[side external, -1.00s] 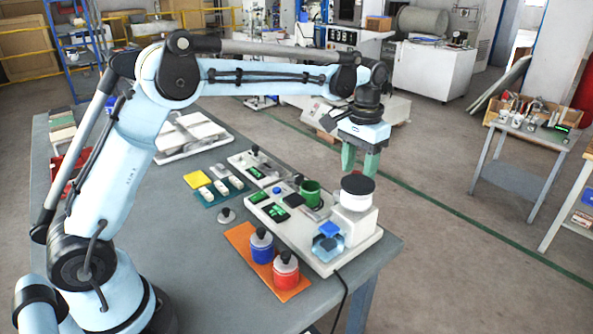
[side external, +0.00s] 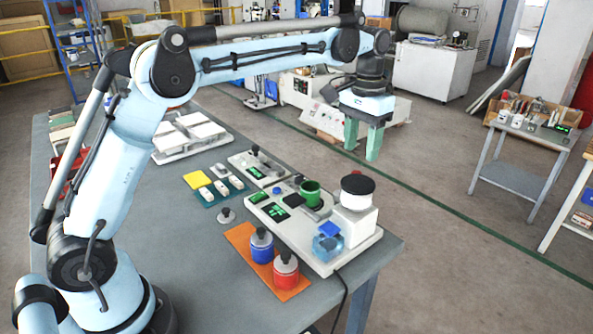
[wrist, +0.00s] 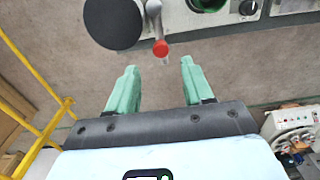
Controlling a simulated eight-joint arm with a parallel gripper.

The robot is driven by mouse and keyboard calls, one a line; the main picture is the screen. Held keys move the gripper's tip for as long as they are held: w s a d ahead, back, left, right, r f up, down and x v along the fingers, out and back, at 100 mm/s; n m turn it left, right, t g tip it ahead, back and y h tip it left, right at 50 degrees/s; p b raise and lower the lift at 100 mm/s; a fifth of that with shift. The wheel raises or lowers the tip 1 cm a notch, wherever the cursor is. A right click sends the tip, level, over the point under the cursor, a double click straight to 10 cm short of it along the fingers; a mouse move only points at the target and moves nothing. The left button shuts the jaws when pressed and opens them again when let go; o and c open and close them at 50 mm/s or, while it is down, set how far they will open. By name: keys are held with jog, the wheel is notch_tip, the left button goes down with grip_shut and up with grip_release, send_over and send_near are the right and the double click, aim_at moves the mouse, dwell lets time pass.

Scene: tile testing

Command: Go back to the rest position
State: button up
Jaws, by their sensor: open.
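My gripper (side external: 362,140) is open, with its two green fingers pointing down and apart. In the side external view it is in the air past the far edge of the table. Nothing shows between the fingers. In the wrist view the gripper (wrist: 160,88) also appears open and empty, with floor visible between and beyond the fingertips. A white device base (side external: 290,232) with a green cup (side external: 310,193) and a black round top (side external: 358,185) stands on the table, below and apart from the fingers.
An orange mat (side external: 238,236) carries a blue container (side external: 262,246) and a red container (side external: 286,270). A teal tray (side external: 207,201), a yellow tile (side external: 197,180) and white blocks (side external: 190,137) lie farther back. A grey side table (side external: 510,175) stands off to the right.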

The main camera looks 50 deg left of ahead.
jog(key=shift+s, duration=0.1)
jog(key=shift+s+a+r, duration=0.1)
jog(key=shift+s+r, duration=0.15)
jog(key=s+a+r+t, duration=0.2)
jog(key=s+t, duration=0.2)
jog(key=s, duration=0.7)
jog(key=s+f+t, duration=0.3)
jog(key=s+f, duration=0.4)
jog(key=s, duration=0.2)
jog(key=shift+s+a, duration=0.25)
jog(key=shift+s, duration=0.15)
